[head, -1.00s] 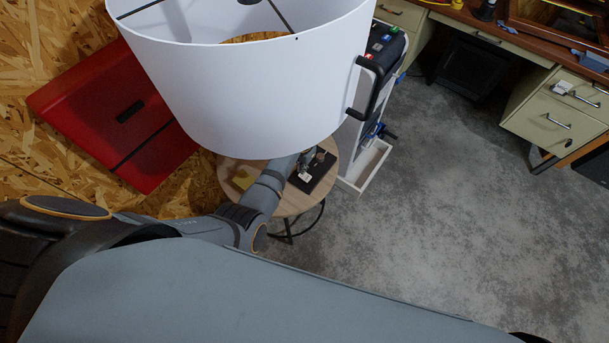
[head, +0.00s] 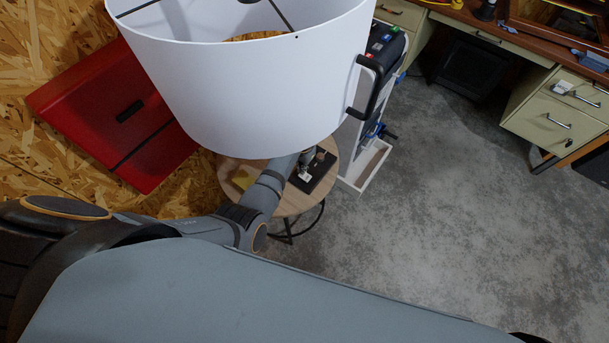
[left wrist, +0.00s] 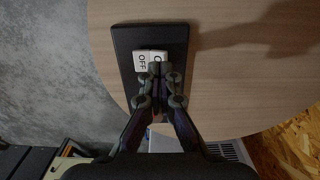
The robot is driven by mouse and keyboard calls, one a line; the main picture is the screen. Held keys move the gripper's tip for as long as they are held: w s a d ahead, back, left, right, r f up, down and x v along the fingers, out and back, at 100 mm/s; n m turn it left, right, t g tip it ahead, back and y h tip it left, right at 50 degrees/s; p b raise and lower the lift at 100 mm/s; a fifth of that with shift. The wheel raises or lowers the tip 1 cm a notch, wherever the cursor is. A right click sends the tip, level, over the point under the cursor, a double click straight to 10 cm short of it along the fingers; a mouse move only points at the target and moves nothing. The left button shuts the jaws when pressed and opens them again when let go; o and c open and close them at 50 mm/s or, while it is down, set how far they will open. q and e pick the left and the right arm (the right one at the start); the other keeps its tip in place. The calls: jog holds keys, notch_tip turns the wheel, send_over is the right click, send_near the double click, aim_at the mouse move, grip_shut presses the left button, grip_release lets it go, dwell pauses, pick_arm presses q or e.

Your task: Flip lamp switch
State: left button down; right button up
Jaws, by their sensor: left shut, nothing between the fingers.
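The lamp switch is a white rocker (left wrist: 141,61) on a black rectangular base (left wrist: 124,45). It lies on a small round wooden table (left wrist: 230,75). One half of the rocker reads "OFF"; the other half's lettering is mostly covered by my fingertips. My left gripper (left wrist: 159,70) is shut and empty, its tips over or against that other half; I cannot tell if they touch. In the head view the white rocker (head: 305,176) and base (head: 321,178) show beside my left gripper (head: 307,158), below the large white lampshade (head: 250,100). My right gripper is out of view.
The lampshade hides part of the table. A red cabinet (head: 115,110) stands to the left. A white-framed stand (head: 367,170) is close on the right. Open concrete floor lies farther right, before a desk (head: 560,115).

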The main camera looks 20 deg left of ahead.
pick_arm(q)
jog(key=shift+f+b, duration=0.55)
jog(key=shift+f, duration=0.4)
dwell(0.4)
notch_tip(320, 180, up, 7)
jog(key=p, duration=0.8)
jog(key=shift+r, duration=0.15)
